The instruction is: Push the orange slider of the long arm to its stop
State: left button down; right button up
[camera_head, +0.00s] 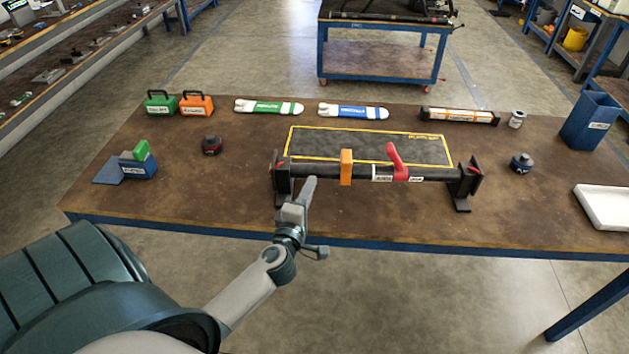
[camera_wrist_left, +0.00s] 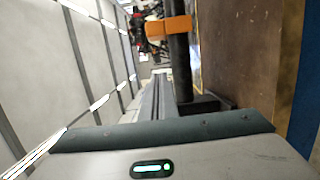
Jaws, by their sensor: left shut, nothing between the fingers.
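The long arm (camera_head: 325,170) is a black tube lying across two black stands on the table. The orange slider (camera_head: 346,168) sits around the tube, left of its middle. A red lever (camera_head: 396,162) stands up on the tube to the right of the slider. My left gripper (camera_head: 311,182) is shut and empty, just left of the slider and at the near side of the tube. In the left wrist view the orange slider (camera_wrist_left: 170,27) shows beyond the fingertips (camera_wrist_left: 160,74); I cannot tell whether they touch. My right gripper is not in view.
A black mat with a yellow border (camera_head: 300,140) lies behind the tube. Green and orange cases (camera_head: 196,104), white packs (camera_head: 353,111), a blue bin (camera_head: 590,120) and a white tray (camera_head: 604,205) stand around the table.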

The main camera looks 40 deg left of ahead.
aim_at(346, 161)
pick_arm(q)
jog(key=w+p, duration=0.1)
jog(key=w, duration=0.9)
jog(key=shift+w, duration=0.25)
jog(key=shift+d, duration=0.15)
jog(key=w+d+p, duration=0.1)
jog(key=w+d, duration=0.2)
jog(key=d, duration=0.2)
jog(key=shift+w+d+p, duration=0.25)
jog(key=shift+w+p, duration=0.05)
jog(key=shift+w, duration=0.1)
